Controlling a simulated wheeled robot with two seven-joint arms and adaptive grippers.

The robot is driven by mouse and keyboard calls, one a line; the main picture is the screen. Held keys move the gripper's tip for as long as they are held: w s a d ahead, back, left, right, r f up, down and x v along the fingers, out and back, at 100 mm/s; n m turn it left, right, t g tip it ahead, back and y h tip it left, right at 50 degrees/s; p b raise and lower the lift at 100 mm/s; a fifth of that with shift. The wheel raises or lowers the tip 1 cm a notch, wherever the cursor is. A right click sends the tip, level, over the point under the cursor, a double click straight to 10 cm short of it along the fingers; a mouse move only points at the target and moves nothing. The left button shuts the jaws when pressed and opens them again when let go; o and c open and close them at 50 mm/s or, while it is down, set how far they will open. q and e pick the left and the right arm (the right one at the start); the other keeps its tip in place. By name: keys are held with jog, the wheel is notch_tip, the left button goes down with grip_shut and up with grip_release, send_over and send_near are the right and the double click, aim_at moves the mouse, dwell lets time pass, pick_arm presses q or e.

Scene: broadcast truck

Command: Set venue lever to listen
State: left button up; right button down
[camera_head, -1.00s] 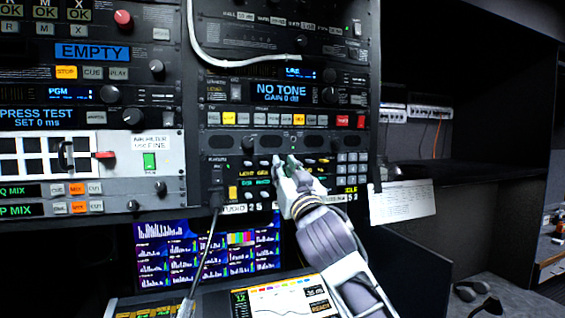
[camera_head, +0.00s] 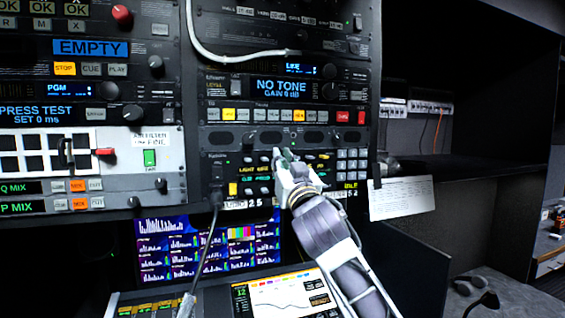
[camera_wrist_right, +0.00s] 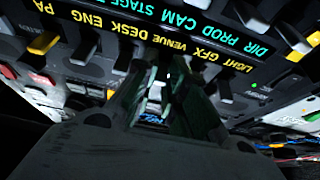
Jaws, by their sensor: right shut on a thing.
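The intercom panel (camera_head: 215,165) with rows of small levers is in the middle of the head view. My right gripper (camera_head: 283,156) is at its lever rows and covers part of them. In the right wrist view my right gripper (camera_wrist_right: 160,88) has its two fingers close together below the yellow VENUE label (camera_wrist_right: 167,46). It is shut on the venue lever (camera_wrist_right: 155,93), of which only a small pale part shows between the fingers. The lever's exact position is hard to tell. My left gripper is not in view.
Neighbouring levers stand close on both sides, including a yellow one (camera_wrist_right: 43,43) and a grey one (camera_wrist_right: 250,17). A black cable (camera_head: 209,232) hangs from the panel's left. A monitor (camera_head: 165,245) and a lit console (camera_head: 282,297) are below.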

jog(key=r+g+p, duration=0.1)
jog(key=g+p, duration=0.1)
jog(key=p, duration=0.1)
jog(key=shift+h, duration=0.3)
jog(key=shift+r+g+h, duration=0.3)
jog(key=shift+g, duration=0.4)
jog(key=shift+r+g, duration=0.2)
jog(key=shift+g, duration=0.2)
